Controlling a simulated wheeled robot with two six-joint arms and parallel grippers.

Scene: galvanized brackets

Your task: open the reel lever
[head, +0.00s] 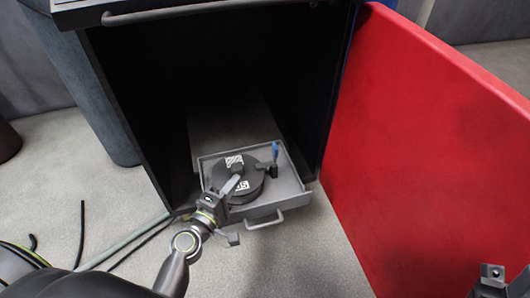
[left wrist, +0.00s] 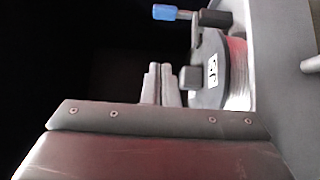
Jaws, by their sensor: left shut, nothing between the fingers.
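The reel (head: 253,191), a dark disc with white labels, lies in an open grey drawer (head: 290,198). In the left wrist view the reel (left wrist: 211,88) shows reddish windings under its dark face. The lever (head: 275,151) has a blue end, stands up from a black block behind and right of the reel, and also shows at the top of the left wrist view (left wrist: 172,13). My left gripper (head: 238,180) is shut and empty over the reel, apart from the lever; its fingers (left wrist: 160,84) lie together beside a grey hub. Part of my right arm shows at lower right, its fingers unclear.
The drawer sits low in a dark open cabinet (head: 130,95), its handle (head: 266,221) in front. A red door (head: 430,150) stands open on the right. Hoses (head: 110,250) lie on the floor at left. Clear floor lies in front of the drawer.

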